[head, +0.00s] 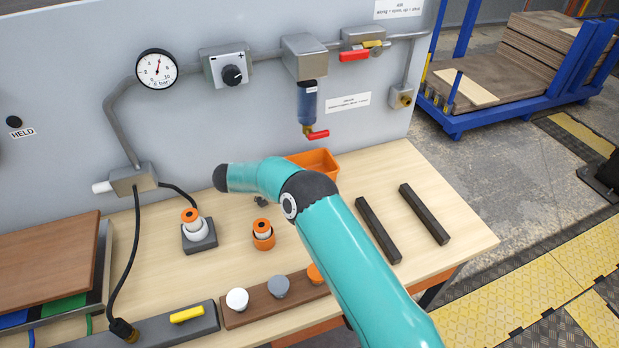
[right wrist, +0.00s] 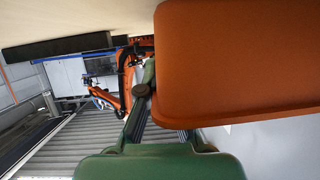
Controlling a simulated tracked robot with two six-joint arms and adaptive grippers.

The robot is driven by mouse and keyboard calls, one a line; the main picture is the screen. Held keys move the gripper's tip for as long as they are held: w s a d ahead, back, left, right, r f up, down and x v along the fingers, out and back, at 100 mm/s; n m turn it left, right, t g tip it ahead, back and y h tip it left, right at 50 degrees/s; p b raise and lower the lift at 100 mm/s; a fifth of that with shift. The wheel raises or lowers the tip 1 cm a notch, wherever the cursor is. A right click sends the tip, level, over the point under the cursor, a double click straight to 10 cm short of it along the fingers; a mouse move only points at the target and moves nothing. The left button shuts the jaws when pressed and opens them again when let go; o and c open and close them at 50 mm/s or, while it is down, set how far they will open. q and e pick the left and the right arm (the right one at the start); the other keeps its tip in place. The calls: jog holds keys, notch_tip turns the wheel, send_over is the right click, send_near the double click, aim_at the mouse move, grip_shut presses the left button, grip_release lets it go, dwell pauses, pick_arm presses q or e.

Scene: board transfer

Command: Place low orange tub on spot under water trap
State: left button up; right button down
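The low orange tub (head: 318,160) is at the back of the wooden table, by the grey panel. In the head view my right arm hides its near left part. The water trap (head: 307,103), a blue bowl with a red lever below, hangs on the panel just above the tub. The spot below it cannot be seen. In the right wrist view the tub (right wrist: 235,60) fills the upper right, close to the camera. My right gripper (right wrist: 150,85) has green fingers at the tub's edge; one is partly hidden, so its grip is unclear. My left gripper is out of view.
Two dark bars (head: 401,222) lie right of my arm. A small orange cup (head: 263,235) and a white-and-orange part on a grey base (head: 199,236) stand to the left. A brown strip with knobs (head: 270,299) lies in front. A red-handled valve (head: 356,55) is above.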

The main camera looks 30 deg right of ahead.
jog(key=c, duration=1.3)
grip_release()
jog(key=shift+r, duration=0.5)
jog(key=shift+b+v, duration=1.05)
jog(key=shift+v, duration=5)
